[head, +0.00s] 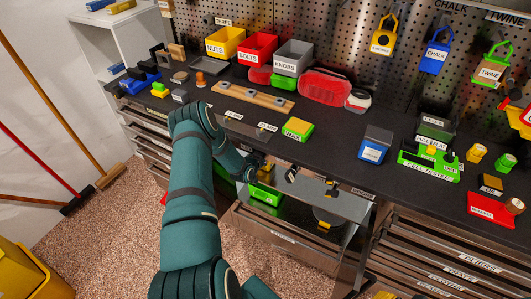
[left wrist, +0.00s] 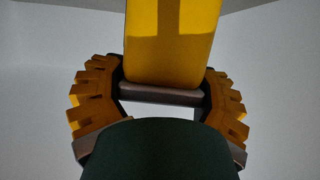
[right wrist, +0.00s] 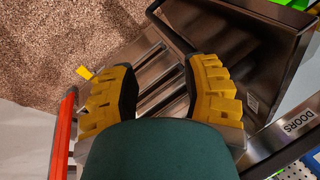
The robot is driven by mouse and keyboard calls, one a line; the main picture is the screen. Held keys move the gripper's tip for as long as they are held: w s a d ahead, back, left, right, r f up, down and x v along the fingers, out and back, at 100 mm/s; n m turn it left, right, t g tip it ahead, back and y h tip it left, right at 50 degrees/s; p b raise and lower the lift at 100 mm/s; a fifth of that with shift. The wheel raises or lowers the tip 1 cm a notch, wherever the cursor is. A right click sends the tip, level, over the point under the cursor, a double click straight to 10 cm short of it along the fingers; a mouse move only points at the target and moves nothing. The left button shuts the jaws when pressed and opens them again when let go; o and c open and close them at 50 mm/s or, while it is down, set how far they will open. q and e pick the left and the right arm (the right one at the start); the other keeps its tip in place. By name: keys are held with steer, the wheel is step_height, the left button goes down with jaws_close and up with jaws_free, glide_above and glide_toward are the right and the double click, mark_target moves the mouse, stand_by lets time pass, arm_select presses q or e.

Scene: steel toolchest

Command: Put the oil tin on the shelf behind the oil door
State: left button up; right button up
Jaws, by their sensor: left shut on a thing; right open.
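My left gripper (left wrist: 163,92) is shut on a yellow block-shaped thing (left wrist: 172,40), which I take to be the oil tin; no lettering on it shows. Its far end runs out of the left wrist view, against a plain grey background. In the head view my left arm reaches down over the bench's front edge, and its hand is mostly hidden. My right gripper (right wrist: 160,78) is open and empty in the right wrist view, above the steel chest front. I cannot tell which door is the oil door.
The black bench top (head: 345,135) carries a green WAX box (head: 297,129), a wooden rail (head: 252,96) and several bins. Below it, an open compartment holds a green tray (head: 265,194). A DOORS label (right wrist: 297,122) is on the chest edge. Brooms stand at the left wall.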

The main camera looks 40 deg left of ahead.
arm_select(q)
steer(key=shift+f, duration=0.1)
steer(key=o, duration=1.3)
steer(key=shift+r, duration=0.2)
steer(key=shift+s+r, duration=0.1)
steer(key=shift+s, duration=0.2)
steer(key=shift+s+d+r, duration=0.1)
steer(key=shift+s+d, duration=0.45)
steer(key=shift+s, duration=1.5)
steer(key=shift+s+d+f, duration=0.1)
steer(key=shift+s+d, duration=0.45)
steer(key=shift+s, duration=1.45)
steer(key=shift+s+d+r, duration=0.1)
steer(key=shift+s+d, duration=0.45)
steer(key=shift+s, duration=1.5)
